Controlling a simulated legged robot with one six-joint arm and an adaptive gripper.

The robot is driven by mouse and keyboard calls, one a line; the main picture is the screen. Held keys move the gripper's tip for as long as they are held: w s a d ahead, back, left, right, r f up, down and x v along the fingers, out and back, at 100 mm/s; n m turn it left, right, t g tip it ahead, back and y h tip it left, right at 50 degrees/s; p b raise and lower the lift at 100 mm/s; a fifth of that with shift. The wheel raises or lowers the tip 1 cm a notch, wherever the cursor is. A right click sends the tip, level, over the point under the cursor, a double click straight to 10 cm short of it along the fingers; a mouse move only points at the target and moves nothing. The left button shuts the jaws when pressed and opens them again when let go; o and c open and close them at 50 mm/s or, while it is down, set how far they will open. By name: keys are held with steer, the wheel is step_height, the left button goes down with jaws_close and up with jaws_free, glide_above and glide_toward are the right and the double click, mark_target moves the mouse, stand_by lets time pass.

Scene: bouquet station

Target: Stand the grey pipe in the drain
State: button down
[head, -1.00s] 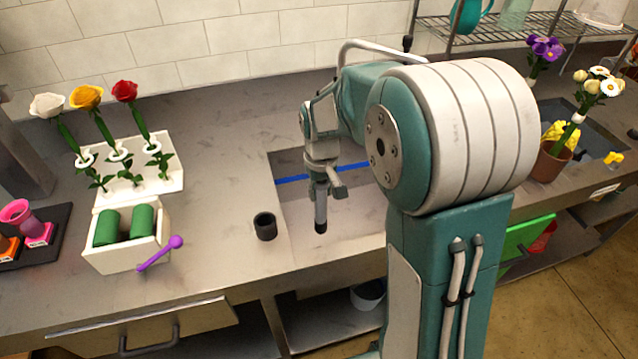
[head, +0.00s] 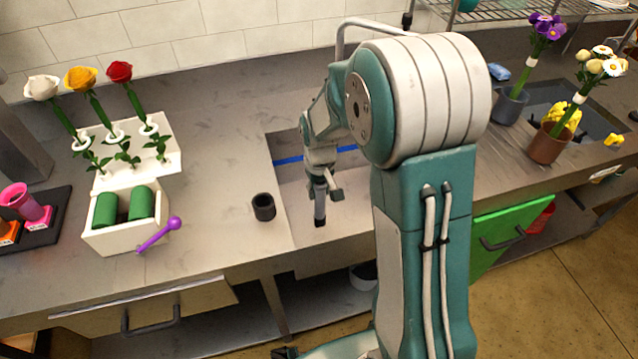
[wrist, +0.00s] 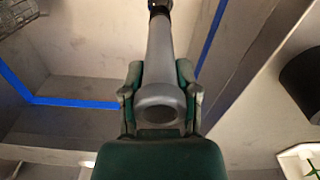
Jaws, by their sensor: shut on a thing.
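The grey pipe (wrist: 160,55) is held between the two fingers of my gripper (wrist: 160,95) in the wrist view, its open near end facing the camera. In the head view the pipe (head: 320,206) hangs roughly upright below my gripper (head: 319,180), over the sink basin (head: 345,215). A dark piece shows at its lower end; I cannot tell whether this is the pipe's own tip or the drain. No separate drain opening can be made out. My gripper is shut on the pipe.
A short black cup (head: 264,207) stands on the counter just left of the basin. A blue strip (head: 288,160) runs along the basin wall. A white flower rack (head: 155,155) is farther left. A brown pot (head: 549,143) stands to the right.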

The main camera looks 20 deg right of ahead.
mark_target(319, 210)
steer(key=shift+f, duration=4.3)
steer(key=shift+c, duration=1.3)
jaws_free()
step_height(319, 210, up, 12)
steer(key=shift+f, duration=0.1)
